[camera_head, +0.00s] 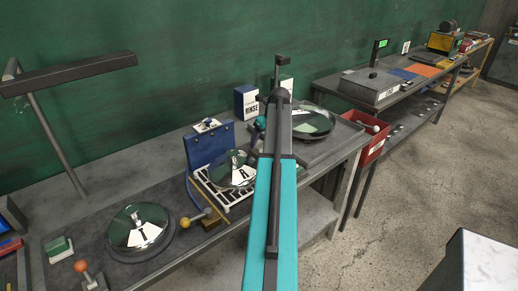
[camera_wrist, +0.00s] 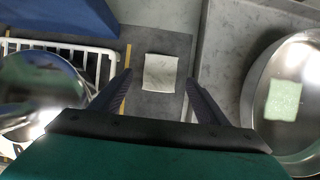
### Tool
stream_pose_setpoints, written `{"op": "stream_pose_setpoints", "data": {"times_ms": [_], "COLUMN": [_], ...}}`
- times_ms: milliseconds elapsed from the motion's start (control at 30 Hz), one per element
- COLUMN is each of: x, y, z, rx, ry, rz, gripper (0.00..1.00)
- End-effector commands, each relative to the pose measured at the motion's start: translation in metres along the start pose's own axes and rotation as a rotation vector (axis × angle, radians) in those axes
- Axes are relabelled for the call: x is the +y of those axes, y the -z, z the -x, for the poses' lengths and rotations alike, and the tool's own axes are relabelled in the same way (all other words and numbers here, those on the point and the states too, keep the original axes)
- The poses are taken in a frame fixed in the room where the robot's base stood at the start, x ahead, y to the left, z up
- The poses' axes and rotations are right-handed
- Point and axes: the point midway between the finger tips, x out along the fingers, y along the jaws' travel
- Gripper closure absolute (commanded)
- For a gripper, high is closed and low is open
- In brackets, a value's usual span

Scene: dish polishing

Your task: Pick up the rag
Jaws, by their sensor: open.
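The rag (camera_wrist: 160,72) looks like a small cream square cloth. It lies flat on a dark grey mat (camera_wrist: 150,105) in the upper middle of the wrist view. My gripper (camera_wrist: 159,78) is open, with one dark finger on each side of the rag in the picture and nothing held. How far the fingertips are above the rag is hard to tell. In the head view my arm covers the place where the rag would be, and the fingers cannot be made out.
A white rack (camera_wrist: 75,48) with a shiny dish (camera_wrist: 40,85) stands at left. A round metal pan (camera_wrist: 250,85) with a pale green patch (camera_wrist: 285,100) stands at right. In the head view, a blue box (camera_head: 208,145) and a RINSE box (camera_head: 246,103) stand along the bench.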

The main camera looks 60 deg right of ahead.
Motion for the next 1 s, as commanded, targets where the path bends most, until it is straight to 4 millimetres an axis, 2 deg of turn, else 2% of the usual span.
{"op": "stream_pose_setpoints", "data": {"times_ms": [600,1000], "x": [0.001,0.001], "y": [-0.005,-0.005], "z": [-0.048,-0.050], "rx": [0.000,0.000], "ry": [0.000,0.000], "rz": [0.001,0.002], "gripper": [0.31,0.31]}}
